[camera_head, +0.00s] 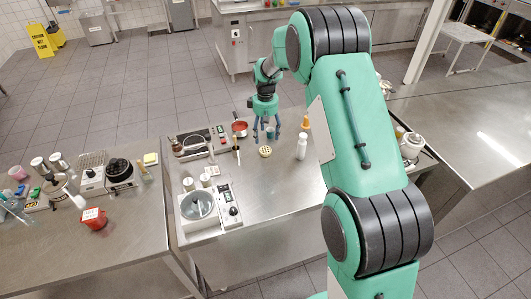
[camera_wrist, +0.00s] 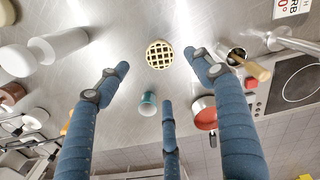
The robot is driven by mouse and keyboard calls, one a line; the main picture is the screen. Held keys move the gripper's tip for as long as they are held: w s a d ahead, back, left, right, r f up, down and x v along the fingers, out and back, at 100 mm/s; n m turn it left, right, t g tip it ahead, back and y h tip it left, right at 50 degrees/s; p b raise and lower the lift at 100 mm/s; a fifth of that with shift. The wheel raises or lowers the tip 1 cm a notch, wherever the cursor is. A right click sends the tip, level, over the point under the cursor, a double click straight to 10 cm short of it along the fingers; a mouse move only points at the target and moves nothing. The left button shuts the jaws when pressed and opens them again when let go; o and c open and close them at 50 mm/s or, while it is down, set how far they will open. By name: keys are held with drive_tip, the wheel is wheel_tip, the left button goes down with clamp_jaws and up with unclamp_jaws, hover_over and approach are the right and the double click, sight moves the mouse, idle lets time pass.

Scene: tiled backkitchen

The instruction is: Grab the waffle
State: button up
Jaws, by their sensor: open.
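The waffle (camera_head: 265,151) is a small round, pale yellow disc with a grid pattern. It lies flat on the steel table (camera_head: 275,190). In the wrist view the waffle (camera_wrist: 160,55) shows at the upper middle, beyond the fingertips and apart from them. My gripper (camera_head: 266,130) hangs above the table, just behind the waffle in the head view.
A small teal cup (camera_wrist: 148,104) stands near the fingers. A red pan (camera_head: 240,128) is to the left, a white bottle (camera_head: 302,147) to the right. A hot plate (camera_head: 205,140) and a water bath (camera_head: 200,207) stand at the left. The table's front middle is clear.

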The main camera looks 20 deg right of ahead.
hover_over(266, 150)
drive_tip(key=f, duration=0.4)
drive_tip(key=shift+w, duration=0.25)
drive_tip(key=shift+f, duration=0.1)
drive_tip(key=shift+s+f+b, duration=0.15)
drive_tip(key=shift+f+b, duration=0.4)
drive_tip(key=shift+f, duration=2)
drive_tip(key=shift+c, duration=0.5)
drive_tip(key=c, duration=1.1)
